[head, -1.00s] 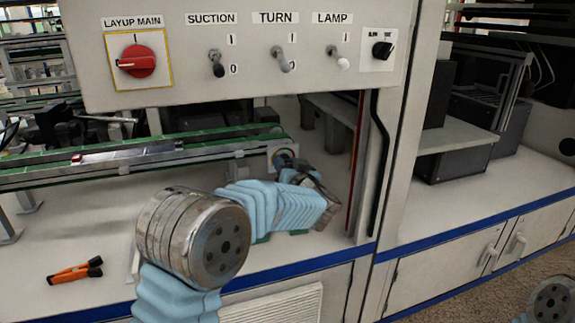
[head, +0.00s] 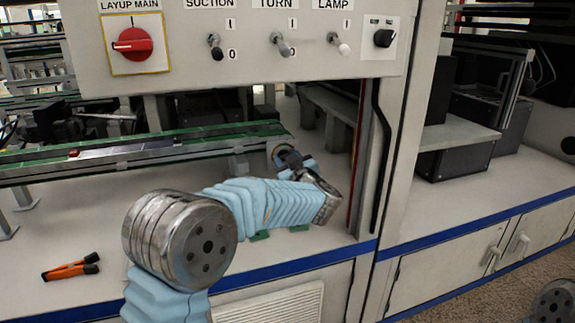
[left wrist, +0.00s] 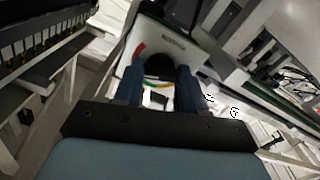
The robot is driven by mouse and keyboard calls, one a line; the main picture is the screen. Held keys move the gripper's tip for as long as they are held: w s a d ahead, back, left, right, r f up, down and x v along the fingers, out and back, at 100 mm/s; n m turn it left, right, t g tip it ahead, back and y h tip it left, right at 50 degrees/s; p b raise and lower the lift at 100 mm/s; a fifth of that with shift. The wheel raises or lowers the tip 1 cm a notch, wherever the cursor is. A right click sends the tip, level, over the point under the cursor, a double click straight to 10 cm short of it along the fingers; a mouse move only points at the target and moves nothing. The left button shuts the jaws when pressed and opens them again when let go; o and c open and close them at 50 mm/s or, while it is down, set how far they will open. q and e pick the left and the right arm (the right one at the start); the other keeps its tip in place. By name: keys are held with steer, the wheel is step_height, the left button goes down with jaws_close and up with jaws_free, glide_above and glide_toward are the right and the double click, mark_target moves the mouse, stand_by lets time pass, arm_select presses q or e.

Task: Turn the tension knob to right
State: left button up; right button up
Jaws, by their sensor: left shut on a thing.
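A dark round knob (left wrist: 160,67) shows in the left wrist view on a pale plate (left wrist: 146,42) with a red mark at its left and a yellow-green arc below. My left gripper (left wrist: 160,85) has its two blue fingers on either side of the knob and is shut on it. In the head view my left gripper (head: 291,159) is at the right end of the green conveyor, under the switch panel. The fingers and wrist largely hide the knob there, and its pointer cannot be made out. My right gripper is out of view.
The switch panel (head: 180,72) hangs above my left arm, with a red main switch (head: 132,44), several toggles and a small black knob (head: 384,38). The conveyor (head: 130,156) runs left. Orange-handled pliers (head: 70,268) lie on the bench. A cabinet post (head: 400,150) stands right.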

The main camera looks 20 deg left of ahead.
arm_select(q)
steer(key=shift+f+n+b, duration=0.15)
steer(key=shift+n+b, duration=3.65)
steer(key=shift+n, duration=2.2)
steer(key=o, duration=1.1)
steer(key=shift+c, duration=0.2)
steer(key=shift+s, duration=0.1)
steer(key=v, duration=1.3)
steer(key=shift+s+d, duration=0.25)
steer(key=shift+d, duration=0.05)
